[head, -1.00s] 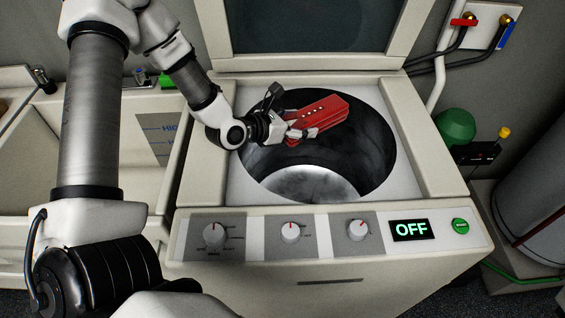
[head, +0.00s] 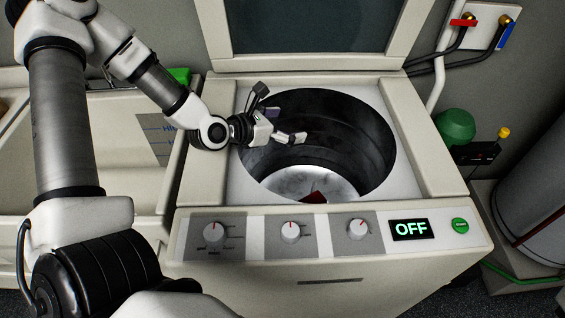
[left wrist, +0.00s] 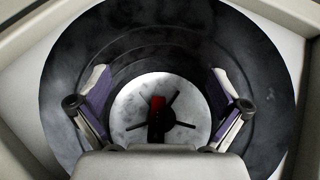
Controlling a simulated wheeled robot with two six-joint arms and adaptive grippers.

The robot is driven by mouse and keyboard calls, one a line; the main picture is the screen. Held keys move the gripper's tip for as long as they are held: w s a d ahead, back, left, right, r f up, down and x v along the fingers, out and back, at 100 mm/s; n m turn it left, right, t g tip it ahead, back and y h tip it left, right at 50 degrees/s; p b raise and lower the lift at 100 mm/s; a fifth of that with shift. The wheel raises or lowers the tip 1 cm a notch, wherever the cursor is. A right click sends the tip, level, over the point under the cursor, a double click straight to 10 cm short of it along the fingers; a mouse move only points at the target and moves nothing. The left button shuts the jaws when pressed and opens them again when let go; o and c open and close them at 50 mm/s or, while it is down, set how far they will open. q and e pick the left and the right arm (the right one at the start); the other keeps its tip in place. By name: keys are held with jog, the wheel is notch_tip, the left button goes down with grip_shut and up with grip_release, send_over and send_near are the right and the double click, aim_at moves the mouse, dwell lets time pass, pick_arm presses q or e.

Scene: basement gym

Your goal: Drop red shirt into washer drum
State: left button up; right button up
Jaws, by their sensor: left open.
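The red shirt (head: 318,196) lies at the bottom of the washer drum (head: 345,135); in the head view only a small red piece shows past the front rim. In the left wrist view the red shirt (left wrist: 156,118) lies on the pale drum floor beside the dark spoked centre piece. My left gripper (head: 284,120) is open and empty over the left side of the drum opening. In the left wrist view its two fingers (left wrist: 164,108) stand wide apart with the drum floor seen between them. My right gripper is not in view.
The washer lid (head: 312,30) stands open behind the drum. The front panel has dials and a display (head: 411,230) reading OFF. A pale sink (head: 125,120) stands to the left. Pipes with red and blue valves are at the back right.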

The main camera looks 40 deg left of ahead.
pick_arm(q)
jog(key=shift+v, duration=1.75)
